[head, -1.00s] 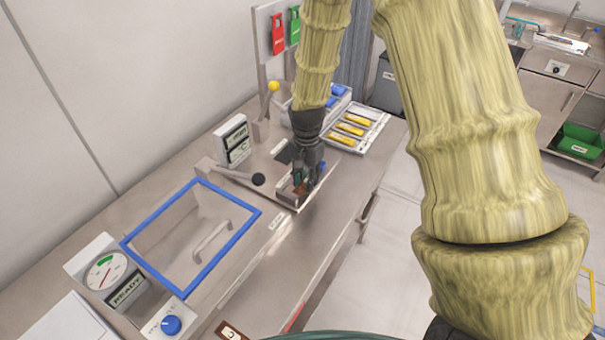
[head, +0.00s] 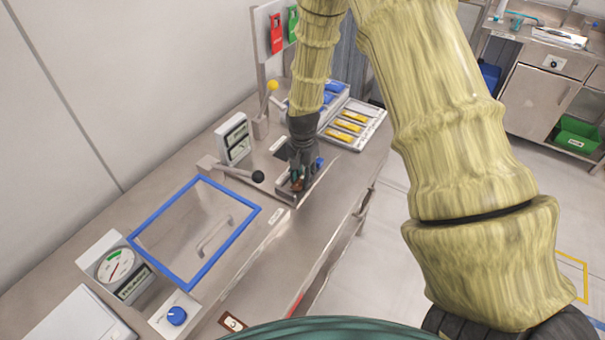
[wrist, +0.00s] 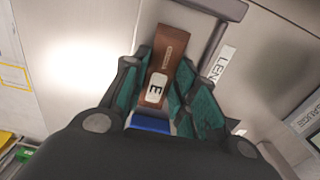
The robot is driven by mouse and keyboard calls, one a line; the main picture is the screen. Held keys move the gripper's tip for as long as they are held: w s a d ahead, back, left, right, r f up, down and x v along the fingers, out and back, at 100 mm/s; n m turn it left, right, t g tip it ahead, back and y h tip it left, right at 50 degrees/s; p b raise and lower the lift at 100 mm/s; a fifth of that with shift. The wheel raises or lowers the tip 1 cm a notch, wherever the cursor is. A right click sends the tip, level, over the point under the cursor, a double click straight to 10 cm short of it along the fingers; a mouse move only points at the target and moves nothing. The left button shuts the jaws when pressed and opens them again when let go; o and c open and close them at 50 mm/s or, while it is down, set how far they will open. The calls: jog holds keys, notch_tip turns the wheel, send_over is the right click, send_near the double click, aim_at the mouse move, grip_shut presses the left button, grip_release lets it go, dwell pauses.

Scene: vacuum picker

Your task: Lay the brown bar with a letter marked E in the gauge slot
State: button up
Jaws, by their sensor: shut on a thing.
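The brown bar (wrist: 170,55) with a white letter E label is between the teal fingers of my gripper (wrist: 165,92) in the wrist view. My gripper is shut on it, and its far end sticks out past the fingertips. In the head view my gripper (head: 298,183) is low over the gauge plate (head: 290,200) at the bench's front edge, and the bar is mostly hidden. A grey raised frame (wrist: 212,45) lies beside the bar's far end in the wrist view. I cannot tell whether the bar touches the slot. A blue piece (wrist: 150,124) shows at the bar's near end.
A black-knobbed lever (head: 257,176) and a display box (head: 234,138) stand left of my gripper. A tray with yellow bars (head: 367,111) lies behind it. A blue-framed clear lid (head: 150,262), a dial (head: 114,266) and a blue knob (head: 176,316) are nearer on the bench.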

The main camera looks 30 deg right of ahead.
jog(key=shift+s+f, duration=0.1)
jog(key=shift+s, duration=0.05)
jog(key=o, duration=0.9)
jog(key=shift+o, duration=0.2)
notch_tip(320, 180, up, 12)
jog(key=b, duration=0.4)
jog(key=shift+r, duration=0.25)
